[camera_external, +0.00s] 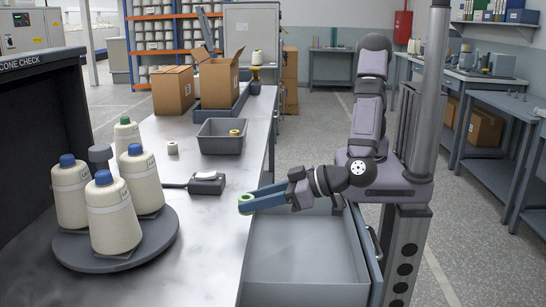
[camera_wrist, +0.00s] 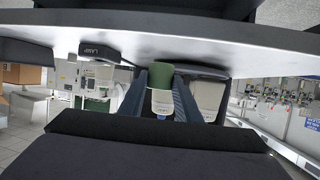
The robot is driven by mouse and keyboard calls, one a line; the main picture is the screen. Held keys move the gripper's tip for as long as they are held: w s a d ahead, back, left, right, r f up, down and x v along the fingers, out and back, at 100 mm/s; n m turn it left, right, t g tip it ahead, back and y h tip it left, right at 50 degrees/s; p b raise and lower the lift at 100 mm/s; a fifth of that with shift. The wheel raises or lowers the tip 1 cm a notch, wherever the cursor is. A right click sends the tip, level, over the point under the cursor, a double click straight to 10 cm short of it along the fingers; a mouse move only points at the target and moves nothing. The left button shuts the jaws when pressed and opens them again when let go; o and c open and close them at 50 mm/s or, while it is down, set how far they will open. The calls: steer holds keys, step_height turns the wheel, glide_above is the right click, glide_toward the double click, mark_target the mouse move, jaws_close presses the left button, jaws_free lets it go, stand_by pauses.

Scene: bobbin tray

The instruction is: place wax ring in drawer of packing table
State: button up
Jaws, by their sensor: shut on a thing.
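My gripper (camera_external: 248,201) has blue fingers and is shut on a small green wax ring (camera_external: 246,203) at its tips. In the outside view the ring overlaps the near part of the packing table's (camera_external: 205,230) right edge; its height above the top is hard to judge. In the wrist view the green ring (camera_wrist: 160,76) shows between the fingers, with a pale shape below it. The drawer (camera_external: 300,255) is pulled open, to the right of the tabletop and below my gripper. The visible part of its floor looks empty.
Cones stand on a round dark turntable (camera_external: 120,258) at the left of the table. A small device (camera_external: 207,183) lies behind the ring. A grey bin (camera_external: 220,143) holding a yellow item, a small white roll (camera_external: 172,148) and cardboard boxes (camera_external: 173,90) stand farther back.

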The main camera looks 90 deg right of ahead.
steer(key=s+d+m+g+h, duration=0.1)
steer(key=s+d+m+h, duration=0.15)
steer(key=d, duration=0.35)
steer(key=s+d+m+g+h, duration=0.2)
steer(key=d+m+h, duration=0.15)
steer(key=d, duration=0.35)
glide_above(277, 244)
step_height(277, 244, down, 14)
steer(key=shift+r, duration=0.1)
steer(key=shift+f, duration=2.15)
steer(key=shift+f+b, duration=0.15)
steer(key=shift+b, duration=0.2)
steer(key=o, duration=1)
